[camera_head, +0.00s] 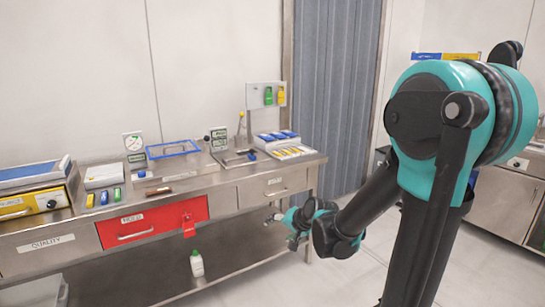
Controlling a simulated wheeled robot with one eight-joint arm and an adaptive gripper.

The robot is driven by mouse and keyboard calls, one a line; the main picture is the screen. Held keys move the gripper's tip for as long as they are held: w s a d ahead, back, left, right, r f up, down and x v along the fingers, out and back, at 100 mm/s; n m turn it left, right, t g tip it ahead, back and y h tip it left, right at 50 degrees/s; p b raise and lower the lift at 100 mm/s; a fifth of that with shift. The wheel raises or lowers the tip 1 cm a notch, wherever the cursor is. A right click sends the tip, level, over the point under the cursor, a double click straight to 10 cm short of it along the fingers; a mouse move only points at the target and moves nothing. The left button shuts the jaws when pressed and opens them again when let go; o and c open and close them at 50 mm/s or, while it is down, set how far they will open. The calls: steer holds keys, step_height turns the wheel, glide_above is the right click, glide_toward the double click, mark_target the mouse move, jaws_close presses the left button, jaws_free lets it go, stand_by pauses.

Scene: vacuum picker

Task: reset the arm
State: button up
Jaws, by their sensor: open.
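My arm, teal and black, fills the right side of the head view. It reaches down and left from its large upper joint to a small wrist in front of the steel bench's right end. My gripper (273,218) shows small at the far end of the wrist, pointing left. It is open, and I see nothing between its fingers. It is below the bench top, apart from the objects on it, near the front of the bench (240,192).
The bench carries a blue-framed tray (173,149), small bottles, boxes and gauges. A red drawer (153,222) is in its front. A white bottle (197,263) stands on the lower shelf. A grey curtain (333,90) hangs behind. Open floor lies right of the bench.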

steer(key=s+d+f+n+g+h, duration=0.1)
steer(key=s+d+f+n+h, duration=0.1)
steer(key=s+d, duration=0.6)
steer(key=s+d+f+n+g+h, duration=0.2)
steer(key=s+d+f+h, duration=0.1)
steer(key=s+d, duration=0.5)
steer(key=s+f, duration=0.1)
steer(key=s, duration=0.2)
steer(key=shift+s+d+f+g, duration=0.25)
steer(key=shift+g, duration=0.05)
stand_by(1.3)
